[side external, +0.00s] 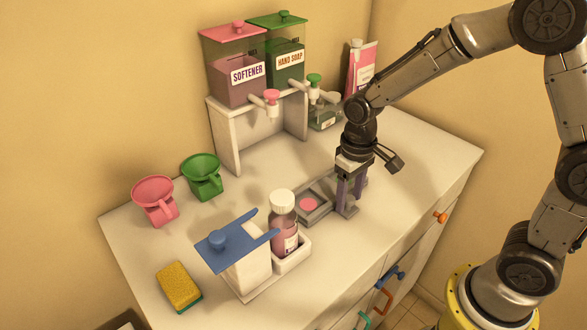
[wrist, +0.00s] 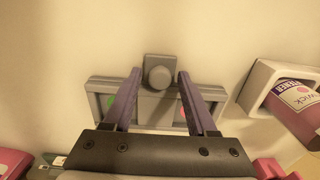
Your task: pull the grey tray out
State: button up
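The grey tray (side external: 319,213) lies on the white worktop, right of a bottle in a white holder, with a pink disc visible in it. In the wrist view the grey tray (wrist: 103,88) shows a green spot and a pink spot and a grey knob (wrist: 158,72) on its upper side. My gripper (side external: 350,195) is low over the tray's right part. In the wrist view my gripper (wrist: 158,77) is open, its purple fingers on either side of the knob with a visible gap on both sides. The side view hides the knob.
The bottle (side external: 284,225) stands left of the tray, near a blue-topped white stand (side external: 240,265). Softener (side external: 240,85) and hand soap (side external: 285,62) dispensers stand behind. Pink (side external: 154,200) and green (side external: 202,176) cups and a yellow sponge (side external: 177,284) are left. Worktop right of my gripper is clear.

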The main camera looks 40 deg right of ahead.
jog(key=shift+r, duration=0.1)
jog(key=shift+r, duration=3.85)
jog(key=shift+r, duration=0.15)
notch_tip(320, 180, up, 6)
jog(key=s+d+t, duration=0.2)
jog(key=s, duration=0.1)
jog(key=s+d+r+t, duration=0.1)
jog(key=s+t, duration=0.2)
jog(key=s, duration=1.1)
jog(key=shift+s+d+r+t, duration=0.2)
jog(key=shift+d+r+t, duration=0.1)
jog(key=shift+r, duration=0.1)
